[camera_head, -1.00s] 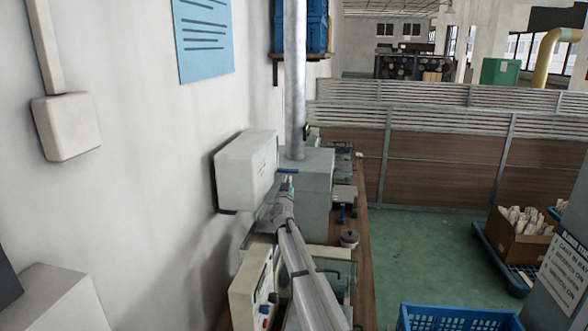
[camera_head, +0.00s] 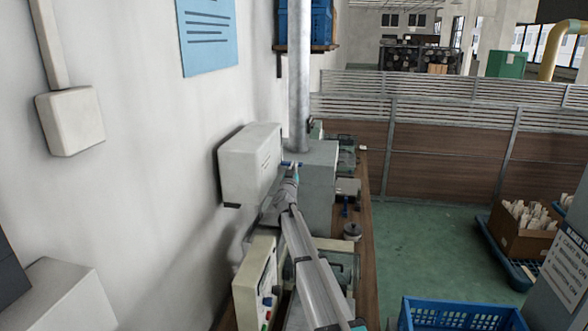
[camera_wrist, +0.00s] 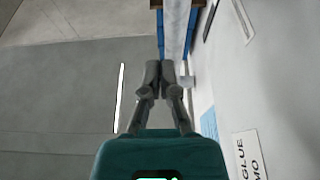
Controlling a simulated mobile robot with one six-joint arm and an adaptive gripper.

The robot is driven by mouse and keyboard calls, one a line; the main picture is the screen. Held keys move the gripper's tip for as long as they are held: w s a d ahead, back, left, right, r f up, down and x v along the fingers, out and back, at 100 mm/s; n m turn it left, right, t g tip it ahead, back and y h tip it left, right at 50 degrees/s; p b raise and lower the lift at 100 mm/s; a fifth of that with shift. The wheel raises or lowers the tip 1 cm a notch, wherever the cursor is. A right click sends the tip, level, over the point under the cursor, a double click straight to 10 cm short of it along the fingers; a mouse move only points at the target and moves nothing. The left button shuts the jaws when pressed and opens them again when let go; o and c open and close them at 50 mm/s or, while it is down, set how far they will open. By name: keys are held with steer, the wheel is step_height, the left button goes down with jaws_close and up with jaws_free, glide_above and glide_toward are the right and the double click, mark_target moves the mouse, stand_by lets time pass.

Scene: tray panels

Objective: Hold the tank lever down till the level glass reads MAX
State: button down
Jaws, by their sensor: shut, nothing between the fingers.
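The grey tank (camera_head: 319,178) stands on the bench along the wall, with a metal pipe (camera_head: 299,80) above it. My gripper (camera_wrist: 160,75) is shut and empty in the wrist view.
The white wall box is close on the left of my gripper. A control box (camera_head: 256,283) and a small round part (camera_head: 352,231) are on the bench nearer. A blue crate (camera_head: 460,315) stands at the lower right.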

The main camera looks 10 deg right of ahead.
steer(key=p+x, duration=0.2)
steer(key=x, duration=0.6)
steer(key=shift+w+r+p, duration=0.1)
steer(key=shift+w+p, duration=0.05)
steer(key=shift+p, duration=0.15)
steer(key=shift+s+f+b, duration=0.1)
steer(key=shift+f+b, duration=1)
steer(key=shift+s+f+b, duration=0.15)
steer(key=shift+f+b, duration=0.95)
